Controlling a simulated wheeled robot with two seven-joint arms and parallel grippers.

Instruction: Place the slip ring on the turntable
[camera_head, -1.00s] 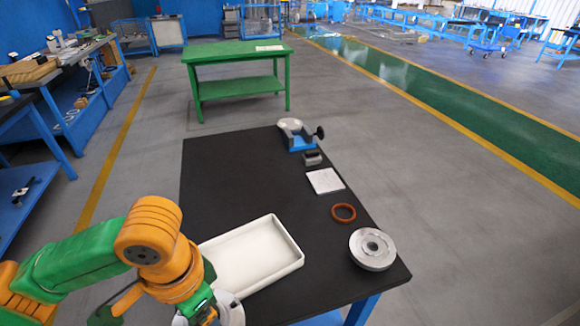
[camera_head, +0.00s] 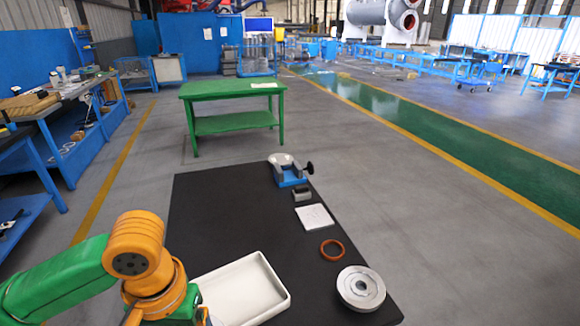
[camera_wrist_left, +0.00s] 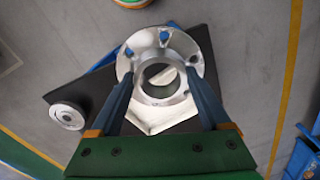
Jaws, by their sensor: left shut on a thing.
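The slip ring, which I take to be the silver flanged ring (camera_wrist_left: 199,58) with holes in its flange, is in the left wrist view. My left gripper (camera_wrist_left: 156,80) is shut on it, one blue-grey finger on each side of its hub. In the head view only my left wrist shows at the bottom; the fingers and ring are out of frame. The turntable, which I take to be the round silver disc with a central bore (camera_head: 347,293), lies at the table's near right and shows at the left of the wrist view (camera_wrist_left: 67,115). My right gripper is not in view.
The black table (camera_head: 215,210) carries a white tray (camera_head: 281,296) beside my left arm. An orange-brown ring (camera_head: 323,250), a white square plate (camera_head: 314,227), a small grey block (camera_head: 301,201) and a blue-based fixture (camera_head: 292,181) line its right side. The table's left part is clear.

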